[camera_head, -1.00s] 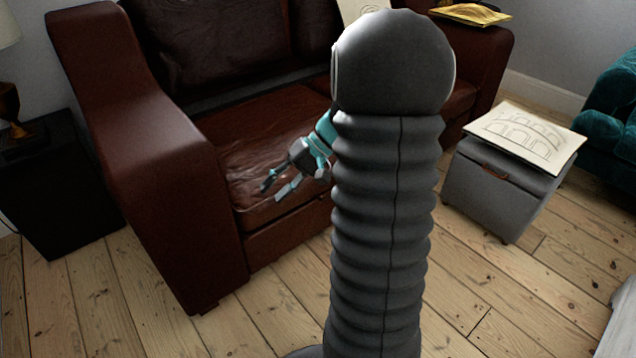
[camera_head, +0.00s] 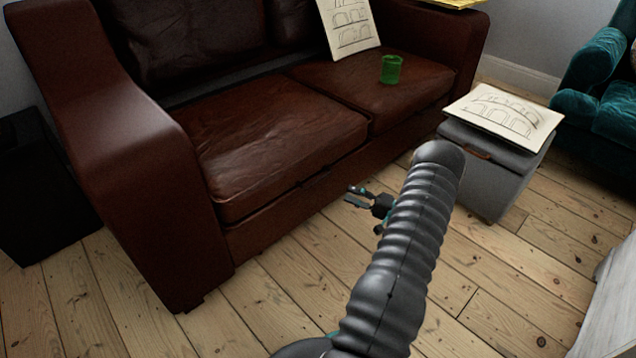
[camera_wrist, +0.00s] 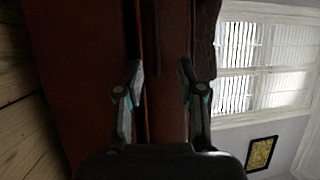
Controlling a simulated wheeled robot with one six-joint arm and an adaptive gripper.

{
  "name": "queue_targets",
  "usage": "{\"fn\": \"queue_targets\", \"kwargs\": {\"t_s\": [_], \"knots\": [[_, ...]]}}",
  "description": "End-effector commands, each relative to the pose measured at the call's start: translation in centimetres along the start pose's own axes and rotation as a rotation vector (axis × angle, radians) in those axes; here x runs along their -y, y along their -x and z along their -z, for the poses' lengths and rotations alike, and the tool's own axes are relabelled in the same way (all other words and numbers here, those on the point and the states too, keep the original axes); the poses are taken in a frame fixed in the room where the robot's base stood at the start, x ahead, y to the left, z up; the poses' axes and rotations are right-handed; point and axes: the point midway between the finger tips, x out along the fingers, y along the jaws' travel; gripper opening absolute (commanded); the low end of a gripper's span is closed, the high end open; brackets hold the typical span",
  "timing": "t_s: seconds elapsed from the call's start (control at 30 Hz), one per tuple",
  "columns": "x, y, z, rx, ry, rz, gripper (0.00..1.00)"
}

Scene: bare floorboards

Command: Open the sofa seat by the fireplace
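The brown leather sofa (camera_head: 130,190) stands along the wall, with a left seat cushion (camera_head: 270,135) and a right seat cushion (camera_head: 345,82). Both cushions lie flat, with a dark seam above the front panel (camera_head: 290,208). My gripper (camera_head: 353,196) is in front of the sofa, low and near the middle of its front. In the wrist view my gripper (camera_wrist: 158,82) is open and empty, its two fingers apart. The sofa's front (camera_wrist: 172,110) shows sideways between and behind them. I cannot tell whether a finger touches it. No fireplace shows.
A green cup (camera_head: 391,69) stands on the right cushion, near a leaning drawing (camera_head: 348,28). A grey ottoman (camera_head: 488,175) bearing a flat drawing (camera_head: 503,110) stands to the right. A teal armchair (camera_head: 612,100) is beyond. Floorboards (camera_head: 270,310) before the sofa are clear.

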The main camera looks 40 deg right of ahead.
Motion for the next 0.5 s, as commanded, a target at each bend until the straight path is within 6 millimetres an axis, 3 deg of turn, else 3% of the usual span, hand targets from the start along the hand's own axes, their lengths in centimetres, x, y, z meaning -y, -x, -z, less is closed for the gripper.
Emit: {"fn": "queue_targets", "kwargs": {"t_s": [0.1,0.2,0.5], "knots": [[-0.9,1.0,0.4,-0.034,0.010,0.016,0.38],[-1.0,0.6,0.5,-0.039,0.013,0.020,0.38],[-0.8,-4.4,0.5,-0.034,0.012,0.019,0.38]]}}
